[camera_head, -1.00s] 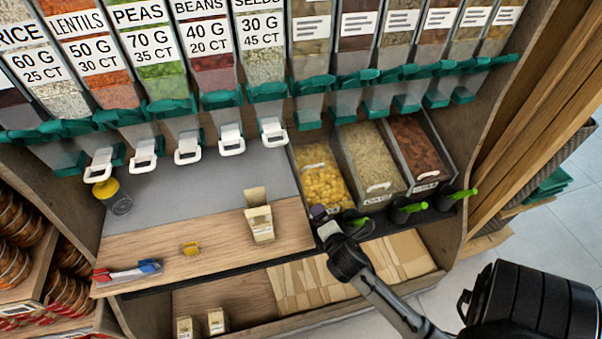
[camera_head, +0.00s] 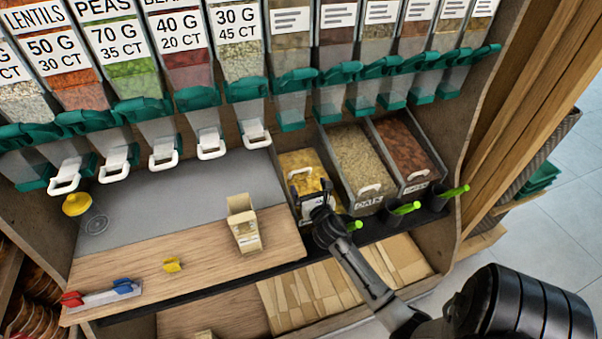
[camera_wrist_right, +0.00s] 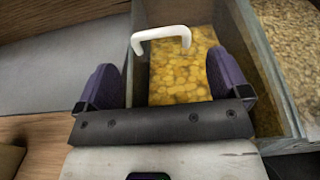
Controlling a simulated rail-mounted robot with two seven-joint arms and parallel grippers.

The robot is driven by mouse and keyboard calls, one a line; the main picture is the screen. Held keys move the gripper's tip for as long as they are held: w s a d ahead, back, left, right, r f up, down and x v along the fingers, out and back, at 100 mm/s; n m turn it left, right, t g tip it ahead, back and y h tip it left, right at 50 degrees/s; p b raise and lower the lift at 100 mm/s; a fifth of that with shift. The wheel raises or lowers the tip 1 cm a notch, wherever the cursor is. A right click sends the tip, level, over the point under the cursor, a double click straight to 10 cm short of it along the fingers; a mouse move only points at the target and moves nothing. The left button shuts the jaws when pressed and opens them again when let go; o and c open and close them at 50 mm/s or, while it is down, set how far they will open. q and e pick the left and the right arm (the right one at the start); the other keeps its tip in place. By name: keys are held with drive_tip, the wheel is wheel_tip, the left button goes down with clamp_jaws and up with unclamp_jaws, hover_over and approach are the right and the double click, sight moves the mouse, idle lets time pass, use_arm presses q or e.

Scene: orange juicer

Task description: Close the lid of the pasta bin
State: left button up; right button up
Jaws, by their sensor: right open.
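The pasta bin (camera_head: 296,160) is the leftmost of three open-topped display bins and holds yellow pasta. It also shows in the right wrist view (camera_wrist_right: 180,72), with a white lid handle (camera_wrist_right: 160,34) across its upper part. The lid itself is hard to make out. My right gripper (camera_head: 312,186) is over the front of the pasta bin and partly hides it in the head view. In the right wrist view my right gripper (camera_wrist_right: 165,78) is open, its two dark fingers apart with pasta visible between them. The handle appears beyond the fingertips, not clasped. My left gripper is out of view.
An oats bin (camera_head: 357,165) and a reddish-brown bin (camera_head: 405,150) stand to the right. Green-handled scoops (camera_head: 405,208) sit along the front. A small carton (camera_head: 244,222) stands on the wooden counter to the left. Dispensers with white handles hang above.

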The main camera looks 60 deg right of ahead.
sight(301, 171)
use_arm(q)
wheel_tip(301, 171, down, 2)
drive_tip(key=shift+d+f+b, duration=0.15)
drive_tip(key=shift+b, duration=0.8)
use_arm(e)
drive_tip(key=x, duration=0.7)
drive_tip(key=shift+w+d, duration=0.3)
drive_tip(key=shift+c, duration=0.2)
